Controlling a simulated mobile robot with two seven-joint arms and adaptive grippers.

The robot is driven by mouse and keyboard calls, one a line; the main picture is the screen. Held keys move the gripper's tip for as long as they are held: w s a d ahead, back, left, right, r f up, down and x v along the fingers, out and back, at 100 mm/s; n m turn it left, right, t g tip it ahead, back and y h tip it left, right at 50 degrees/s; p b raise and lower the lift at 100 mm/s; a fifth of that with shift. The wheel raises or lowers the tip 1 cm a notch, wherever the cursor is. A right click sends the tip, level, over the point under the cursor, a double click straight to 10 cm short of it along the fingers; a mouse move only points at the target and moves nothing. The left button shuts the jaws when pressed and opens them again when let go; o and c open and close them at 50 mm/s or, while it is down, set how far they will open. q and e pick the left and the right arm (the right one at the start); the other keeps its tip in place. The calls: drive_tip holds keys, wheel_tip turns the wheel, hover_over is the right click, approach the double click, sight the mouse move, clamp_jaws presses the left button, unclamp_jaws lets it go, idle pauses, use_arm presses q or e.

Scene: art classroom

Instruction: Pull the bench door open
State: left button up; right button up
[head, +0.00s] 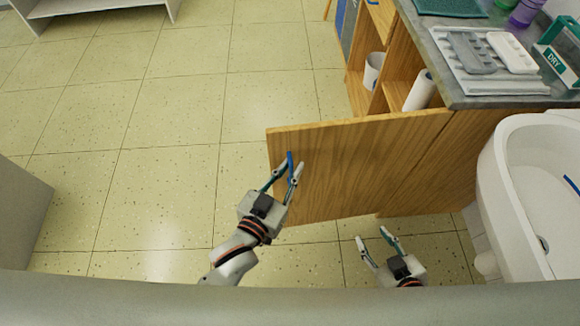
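The bench door (355,165) is a wooden panel that stands swung out from the bench (449,165), with shelves showing behind it. A blue handle (290,166) is on the door's face near its free left edge. My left gripper (289,174) is at the handle, with one finger on each side of it. I cannot tell whether the fingers press on the handle. My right gripper (376,241) is open and empty, low in front of the bench and apart from the door.
A white sink (507,150) stands at the right. The bench top holds a grey tray (470,75) and a green "DRY" box (555,58). A white container (374,68) and a paper roll (420,90) are on the shelves. The tiled floor left of the door is clear.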

sight(298, 135)
use_arm(q)
drive_tip(key=shift+t, duration=0.8)
drive_tip(key=r, duration=0.2)
drive_tip(key=w+r, duration=0.1)
drive_tip(key=r, duration=0.5)
drive_tip(key=shift+w, duration=0.3)
use_arm(e)
drive_tip(key=shift+w+r, duration=0.15)
drive_tip(key=shift+r, duration=0.2)
use_arm(q)
drive_tip(key=shift+g, duration=0.7)
drive_tip(key=f, duration=0.3)
drive_tip(key=s+f, duration=0.1)
drive_tip(key=f, duration=0.2)
drive_tip(key=shift+s+d, duration=0.15)
drive_tip(key=shift+d, duration=0.05)
drive_tip(key=s+f, duration=0.1)
drive_tip(key=s, duration=0.8)
drive_tip(key=shift+s+a+f+p, duration=0.25)
drive_tip(key=shift+a+f+p, duration=0.05)
drive_tip(key=shift+p, duration=0.15)
use_arm(e)
drive_tip(key=shift+w+r, duration=0.25)
drive_tip(key=shift+r, duration=0.6)
use_arm(q)
drive_tip(key=shift+p, duration=0.3)
use_arm(e)
drive_tip(key=shift+w+r+t, duration=0.25)
drive_tip(key=shift+r+t, duration=0.05)
drive_tip(key=shift+r, duration=0.25)
